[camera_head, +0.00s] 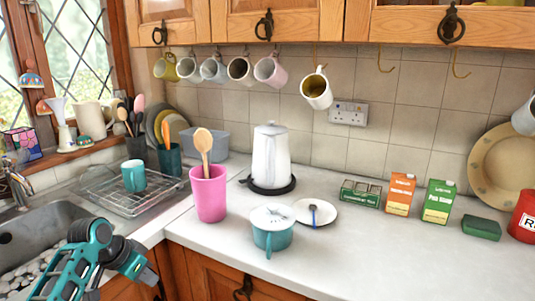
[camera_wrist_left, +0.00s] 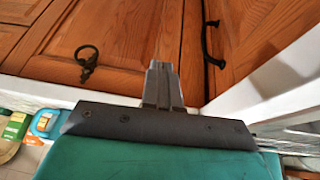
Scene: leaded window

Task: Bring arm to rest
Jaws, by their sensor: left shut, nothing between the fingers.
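My left arm, teal and black, comes in at the bottom left of the head view. Its gripper (camera_head: 152,277) hangs in front of the counter edge by the sink, before the wooden lower cabinets. In the left wrist view the grey fingers (camera_wrist_left: 162,72) are together with nothing between them. Wooden cabinet doors (camera_wrist_left: 120,30) with dark handles lie behind them. My right gripper is in neither view.
The sink (camera_head: 40,235) and a wire drying rack (camera_head: 130,195) with a teal mug are near the left arm. A pink utensil pot (camera_head: 208,195), teal lidded pot (camera_head: 272,230) and white kettle (camera_head: 270,155) stand on the worktop. The front right worktop (camera_head: 400,260) is clear.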

